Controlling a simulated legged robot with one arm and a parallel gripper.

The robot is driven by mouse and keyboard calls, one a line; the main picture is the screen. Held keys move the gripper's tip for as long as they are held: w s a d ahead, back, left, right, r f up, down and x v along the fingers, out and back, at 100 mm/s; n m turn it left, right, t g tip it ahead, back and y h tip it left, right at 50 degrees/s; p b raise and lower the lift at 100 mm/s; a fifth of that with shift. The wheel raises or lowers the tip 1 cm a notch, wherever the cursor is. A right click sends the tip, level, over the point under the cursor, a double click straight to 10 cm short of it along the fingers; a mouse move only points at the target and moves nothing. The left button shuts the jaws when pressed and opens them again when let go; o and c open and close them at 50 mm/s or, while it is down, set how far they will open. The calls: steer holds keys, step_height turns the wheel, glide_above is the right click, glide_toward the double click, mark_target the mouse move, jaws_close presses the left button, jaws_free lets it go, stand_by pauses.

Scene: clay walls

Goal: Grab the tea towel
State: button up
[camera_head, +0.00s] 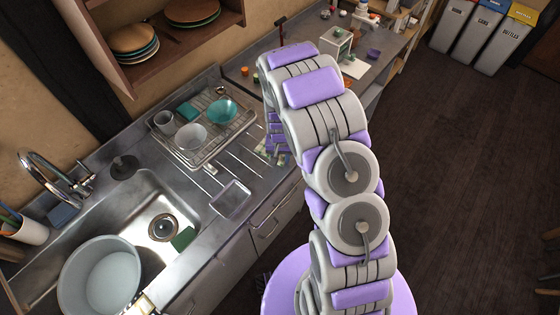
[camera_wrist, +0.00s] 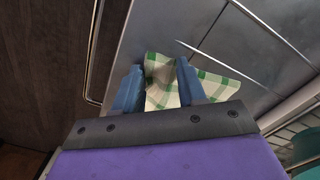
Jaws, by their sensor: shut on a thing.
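The tea towel (camera_wrist: 162,92) is white with green checks. In the wrist view part of it is between the two blue fingers of my gripper (camera_wrist: 158,82), and another part (camera_wrist: 218,85) spreads to the right of the right finger on the metal counter. My gripper is shut on the towel. In the head view the towel (camera_head: 262,150) shows only as a small patch on the counter edge. My arm and gripper hide most of it there.
A dish rack (camera_head: 205,155) with cups and a teal bowl (camera_head: 222,110) stands left of my arm. The sink (camera_head: 150,195) and a large pot (camera_head: 98,280) are at lower left. A drawer handle (camera_wrist: 93,50) runs below the counter edge. An open shelf with plates (camera_head: 132,38) hangs above.

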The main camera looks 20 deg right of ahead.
steer(key=shift+s+f, duration=0.25)
jaws_close()
step_height(320, 180, up, 12)
steer(key=p, duration=0.3)
steer(key=shift+w+p, duration=0.35)
steer(key=shift+r, duration=0.15)
step_height(320, 180, up, 9)
steer(key=p, duration=0.2)
steer(key=shift+p, duration=0.4)
steer(key=shift+w, duration=0.1)
